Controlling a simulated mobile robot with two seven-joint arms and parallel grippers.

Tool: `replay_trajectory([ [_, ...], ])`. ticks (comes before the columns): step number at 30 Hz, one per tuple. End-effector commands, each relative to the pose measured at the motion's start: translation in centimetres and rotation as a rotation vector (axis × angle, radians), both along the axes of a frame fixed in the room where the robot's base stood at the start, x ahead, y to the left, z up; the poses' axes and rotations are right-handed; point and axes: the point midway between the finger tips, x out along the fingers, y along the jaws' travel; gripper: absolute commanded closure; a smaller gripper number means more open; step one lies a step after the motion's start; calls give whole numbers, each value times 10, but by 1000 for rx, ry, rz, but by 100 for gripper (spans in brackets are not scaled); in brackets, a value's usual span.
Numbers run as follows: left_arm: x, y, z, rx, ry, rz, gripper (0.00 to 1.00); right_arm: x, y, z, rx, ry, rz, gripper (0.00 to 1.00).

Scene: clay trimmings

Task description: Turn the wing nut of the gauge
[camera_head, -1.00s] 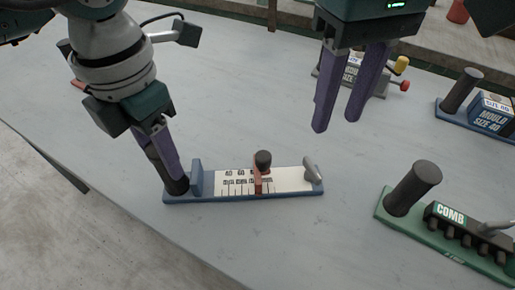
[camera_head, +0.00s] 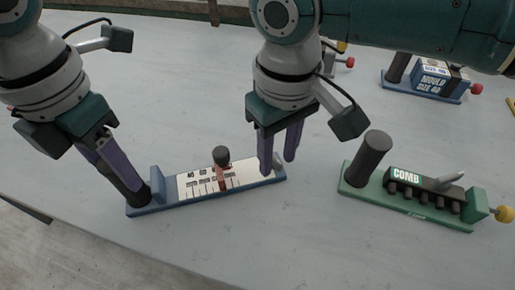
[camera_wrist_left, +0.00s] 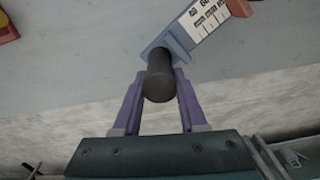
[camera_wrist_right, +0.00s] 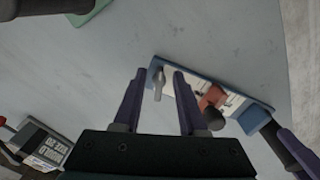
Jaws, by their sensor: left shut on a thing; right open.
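The gauge (camera_head: 160,206) is a blue base with a white marked scale, a red slider with a dark knob (camera_head: 221,157), and a dark upright handle at its left end. My left gripper (camera_head: 128,190) is shut on that handle (camera_wrist_left: 160,80), which stands between its purple fingers in the left wrist view. The grey wing nut (camera_wrist_right: 158,82) is at the gauge's other end. My right gripper (camera_head: 279,158) is open above that end, pointing down. In the right wrist view the wing nut shows between its open fingertips; in the head view the fingers partly cover it.
A green comb stand (camera_head: 410,210) with a dark handle and a yellow knob stands right of the gauge. A blue mould holder (camera_head: 425,92) is at the back right. The table in front of the gauge is clear.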

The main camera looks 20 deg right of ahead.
Motion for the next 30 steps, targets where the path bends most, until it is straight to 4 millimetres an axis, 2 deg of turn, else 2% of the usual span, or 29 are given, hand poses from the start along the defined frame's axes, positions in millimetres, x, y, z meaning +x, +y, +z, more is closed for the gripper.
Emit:
replay_trajectory([
  [2, 0, 0, 0, -1, -1, 0, 100, 0, 0, 0, 0, 0, 0, 59],
  [13, 0, 0, 0, -1, -1, 0, 100, 0, 0, 1, 0, 1, -1, 99],
  [30, 0, 0, 0, -1, -1, 0, 100, 0, 0, 1, 0, 0, 7, 100],
])
